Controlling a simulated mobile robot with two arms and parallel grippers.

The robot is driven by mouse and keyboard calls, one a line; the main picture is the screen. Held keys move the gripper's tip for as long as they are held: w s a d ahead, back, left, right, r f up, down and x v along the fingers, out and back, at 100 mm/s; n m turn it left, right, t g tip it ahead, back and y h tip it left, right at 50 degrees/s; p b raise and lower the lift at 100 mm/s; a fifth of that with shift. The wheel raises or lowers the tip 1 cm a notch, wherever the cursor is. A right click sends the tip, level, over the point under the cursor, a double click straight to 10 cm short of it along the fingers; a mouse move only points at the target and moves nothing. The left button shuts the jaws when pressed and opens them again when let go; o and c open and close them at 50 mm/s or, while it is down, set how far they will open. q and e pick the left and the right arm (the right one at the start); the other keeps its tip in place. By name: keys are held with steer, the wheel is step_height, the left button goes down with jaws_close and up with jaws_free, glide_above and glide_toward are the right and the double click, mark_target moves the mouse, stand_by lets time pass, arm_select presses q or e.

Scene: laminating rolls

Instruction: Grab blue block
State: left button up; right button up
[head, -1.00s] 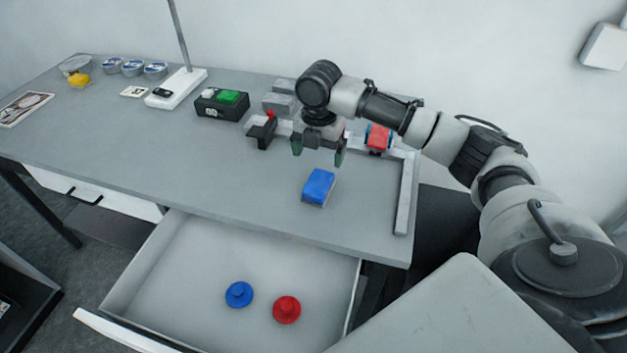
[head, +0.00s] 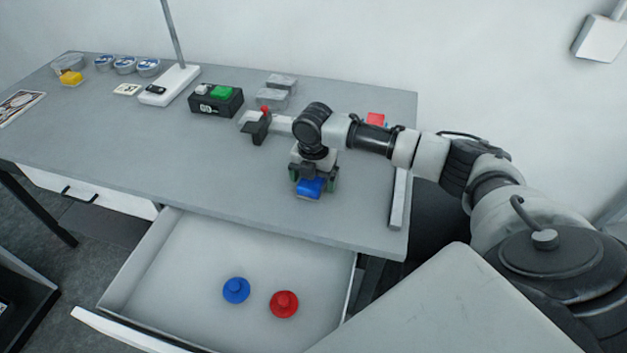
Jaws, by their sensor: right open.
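The blue block (head: 309,189) lies on the grey desk, near its front edge and above the open drawer. My right gripper (head: 314,187) is down over the block, with a dark finger on either side of it. The jaws are open around the block, and the gripper hides the block's rear part. I cannot tell whether a finger touches it. My left gripper is not in view.
The open drawer (head: 190,260) holds a blue knob (head: 236,290) and a red knob (head: 284,304). A black box with a green button (head: 222,94) and a small black stand (head: 257,128) are behind. A red block (head: 375,120) is partly behind my arm. The desk's left middle is clear.

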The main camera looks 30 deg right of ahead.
steer(key=shift+c, duration=0.3)
steer(key=c, duration=1)
